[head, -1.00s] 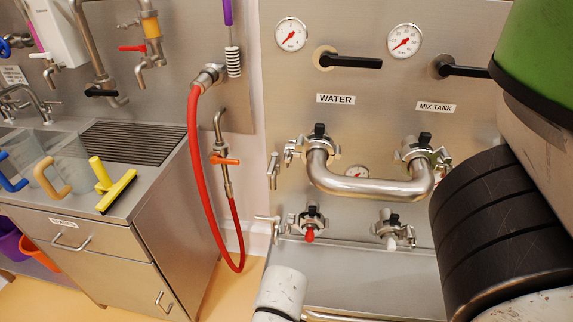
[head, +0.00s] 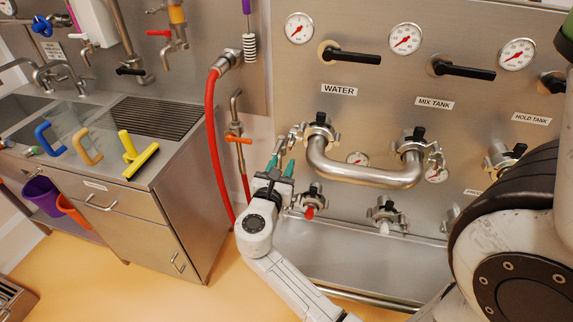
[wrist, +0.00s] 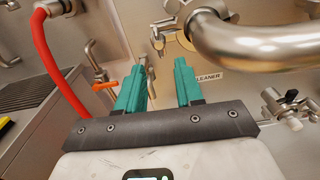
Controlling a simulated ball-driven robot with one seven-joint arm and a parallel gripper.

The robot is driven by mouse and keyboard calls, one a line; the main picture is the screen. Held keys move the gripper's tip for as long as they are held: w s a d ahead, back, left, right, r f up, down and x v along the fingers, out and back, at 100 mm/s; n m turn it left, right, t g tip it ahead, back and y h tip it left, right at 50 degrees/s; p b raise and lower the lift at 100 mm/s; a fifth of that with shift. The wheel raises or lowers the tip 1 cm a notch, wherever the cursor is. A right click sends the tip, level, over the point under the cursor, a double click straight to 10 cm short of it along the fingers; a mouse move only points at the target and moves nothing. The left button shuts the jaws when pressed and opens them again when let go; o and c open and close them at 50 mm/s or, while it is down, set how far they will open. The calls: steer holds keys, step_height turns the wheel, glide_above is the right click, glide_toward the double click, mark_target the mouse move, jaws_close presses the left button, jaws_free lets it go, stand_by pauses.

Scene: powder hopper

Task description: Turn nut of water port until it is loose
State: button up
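The water port (head: 320,132) is under the WATER label on the steel panel, with a clamp around it and the left end of a U-shaped pipe on it. The clamp's nut (head: 282,146) sticks out at its left side. In the wrist view, what looks like the nut (wrist: 166,27) is just beyond the fingertips. My gripper (head: 282,165) is right below the nut, teal fingers pointing up. In the wrist view my gripper (wrist: 160,70) is open, with an empty gap between the fingers. I cannot tell whether a fingertip touches the nut.
The U-shaped pipe (head: 365,174) runs right to the MIX TANK port (head: 413,147). A red hose (head: 211,130) and an orange-handled valve (head: 238,139) are left of my gripper. A lower port with a red tip (head: 311,203) is close on the right. A steel trough (head: 360,262) runs below.

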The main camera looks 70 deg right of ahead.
mark_target(290, 145)
steer(key=shift+w+d+r+b, duration=0.15)
steer(key=shift+d+b, duration=0.1)
steer(key=shift+d, duration=1.25)
steer(key=shift+w+d+f+b, duration=0.1)
steer(key=shift+d+b, duration=0.15)
steer(key=shift+d, duration=1.25)
steer(key=shift+w+d+r+b, duration=0.15)
steer(key=shift+d+b, duration=0.1)
steer(key=shift+d, duration=1.25)
steer(key=shift+n, duration=0.3)
jaws_close()
steer(key=shift+r, duration=0.1)
